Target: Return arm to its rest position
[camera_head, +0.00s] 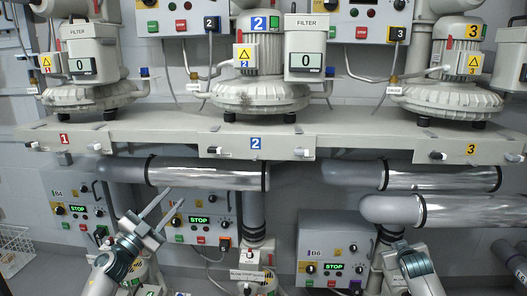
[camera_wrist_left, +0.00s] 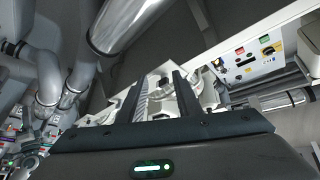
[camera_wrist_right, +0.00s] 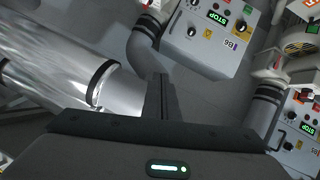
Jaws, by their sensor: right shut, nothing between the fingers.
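My left gripper (camera_head: 168,207) is in the lower left of the head view, raised in front of the control boxes. Its two fingers are apart, with nothing between them; they also show apart in the left wrist view (camera_wrist_left: 160,92). My right arm (camera_head: 416,268) is at the lower right of the head view, below the bent silver pipe. Its fingers cannot be made out there. In the right wrist view my right gripper (camera_wrist_right: 160,95) has its fingers together and holds nothing.
A long shelf (camera_head: 340,141) carries several blowers, such as blower 2 (camera_head: 259,84). Silver pipes (camera_head: 209,175) hang below it, with another pipe (camera_head: 390,210) close above my right arm. Control boxes (camera_head: 335,252) reading STOP stand behind. A wire basket (camera_head: 14,248) is at the left.

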